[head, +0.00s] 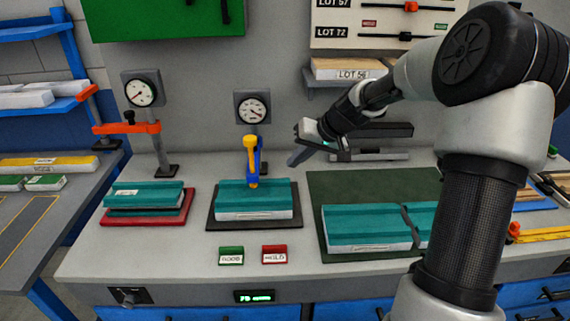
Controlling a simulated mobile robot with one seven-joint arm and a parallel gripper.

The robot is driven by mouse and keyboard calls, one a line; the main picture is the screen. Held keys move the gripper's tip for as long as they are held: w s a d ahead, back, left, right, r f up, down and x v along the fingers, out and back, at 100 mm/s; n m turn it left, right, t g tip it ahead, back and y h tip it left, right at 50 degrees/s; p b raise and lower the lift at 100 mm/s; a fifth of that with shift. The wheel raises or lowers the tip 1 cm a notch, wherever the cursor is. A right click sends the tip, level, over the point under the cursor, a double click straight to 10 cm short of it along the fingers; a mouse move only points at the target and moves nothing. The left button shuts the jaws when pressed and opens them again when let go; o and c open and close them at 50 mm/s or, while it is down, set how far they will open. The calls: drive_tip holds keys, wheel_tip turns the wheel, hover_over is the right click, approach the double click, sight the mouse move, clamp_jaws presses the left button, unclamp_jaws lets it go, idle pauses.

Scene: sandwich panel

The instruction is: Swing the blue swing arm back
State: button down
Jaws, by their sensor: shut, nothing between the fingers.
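The blue swing arm (254,165) is on the middle gauge stand, below a round dial gauge (252,110). From this view I cannot tell whether the yellow piece touches the panel. My gripper (294,160) is to the right of the swing arm, a short way off and apart from it. It is shut and empty, with its fingers pointing down and left.
A second gauge stand with an orange arm (126,128) stands at left, near teal panels on a red plate (148,221). A split teal panel (367,228) lies on a green mat (345,187) at right. GOOD (231,256) and HOLD (274,255) tags lie in front.

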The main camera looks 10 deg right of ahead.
drive_tip(key=w+a+f+p, duration=0.1)
drive_tip(key=w+a+f, duration=0.3)
drive_tip(key=a+f, duration=0.2)
drive_tip(key=shift+w+a+f, duration=0.35)
drive_tip(key=shift+a+f, duration=0.05)
drive_tip(key=shift+a, duration=0.2)
